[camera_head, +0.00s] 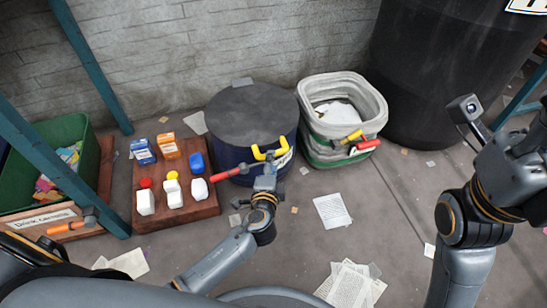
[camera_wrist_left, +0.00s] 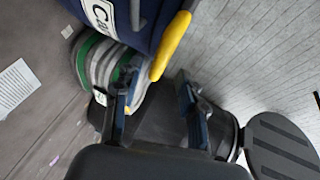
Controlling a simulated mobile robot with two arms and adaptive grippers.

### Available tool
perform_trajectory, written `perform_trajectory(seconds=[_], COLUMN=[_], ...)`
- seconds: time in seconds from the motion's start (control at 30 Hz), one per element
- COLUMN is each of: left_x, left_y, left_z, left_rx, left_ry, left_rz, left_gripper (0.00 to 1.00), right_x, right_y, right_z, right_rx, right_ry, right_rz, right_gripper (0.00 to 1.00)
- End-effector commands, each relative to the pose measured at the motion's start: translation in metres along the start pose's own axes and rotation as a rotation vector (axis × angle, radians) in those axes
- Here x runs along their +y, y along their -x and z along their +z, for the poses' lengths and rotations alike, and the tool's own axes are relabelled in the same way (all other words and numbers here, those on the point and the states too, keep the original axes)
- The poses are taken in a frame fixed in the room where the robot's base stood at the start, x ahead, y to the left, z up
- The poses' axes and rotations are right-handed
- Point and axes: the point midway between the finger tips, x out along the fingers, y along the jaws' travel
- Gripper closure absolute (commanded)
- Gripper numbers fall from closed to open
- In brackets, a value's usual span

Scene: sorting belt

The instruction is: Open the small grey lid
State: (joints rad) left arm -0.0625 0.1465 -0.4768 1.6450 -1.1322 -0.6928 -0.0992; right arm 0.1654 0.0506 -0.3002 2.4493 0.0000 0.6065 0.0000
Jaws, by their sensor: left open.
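A round dark grey lid (camera_head: 252,112) lies on top of the dark blue bin (camera_head: 232,160); it looks closed. A yellow handle (camera_head: 270,152) sits at the bin's front edge. My left gripper (camera_head: 266,168) is open and empty just in front of and below this handle. In the left wrist view the yellow handle (camera_wrist_left: 172,45) runs down the blue bin's side (camera_wrist_left: 130,35), beyond my open fingers (camera_wrist_left: 155,105); I see no grip on it. A red handle (camera_head: 228,172) shows left of my gripper. My right arm is at the right, but its fingers are not visible.
A wooden board (camera_head: 180,215) with several small boxes and bottles lies left. A green crate (camera_head: 72,130) stands further left. A grey-green bin (camera_head: 312,150) stands right of the blue bin, a large black barrel (camera_head: 420,70) behind right. Papers (camera_head: 332,210) lie on the floor.

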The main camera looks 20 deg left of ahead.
Motion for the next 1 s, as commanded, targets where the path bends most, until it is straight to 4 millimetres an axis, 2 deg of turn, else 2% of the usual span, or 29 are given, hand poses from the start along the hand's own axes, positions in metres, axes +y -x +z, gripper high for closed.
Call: perform_trajectory(seconds=[0.03,0.1,0.3,0.67,0.9,1.0], left_x=[0.003,0.002,0.002,0.000,0.001,0.001], left_y=[-0.012,-0.024,-0.045,-0.051,-0.050,-0.050], left_z=[0.000,0.001,0.000,0.000,0.000,0.000], left_rx=[0.000,0.000,0.001,0.001,0.001,0.001], left_ry=[-0.002,-0.001,-0.001,0.000,0.000,0.000], left_rz=[-0.003,-0.003,0.000,0.001,0.001,0.001], left_gripper=[0.59,0.59,0.59,0.59,1.00,1.00], right_x=[-0.001,-0.002,-0.003,-0.004,-0.004,-0.004], right_y=[0.002,-0.001,-0.007,-0.010,-0.010,-0.010], right_z=[-0.002,-0.004,-0.008,-0.009,-0.009,-0.009], right_rx=[0.015,0.027,0.053,0.058,0.058,0.058], right_ry=[0.002,0.003,0.007,0.008,0.008,0.008], right_rz=[-0.005,-0.010,-0.020,-0.023,-0.024,-0.024], right_gripper=[0.60,0.60,0.60,0.60,0.60,0.60])
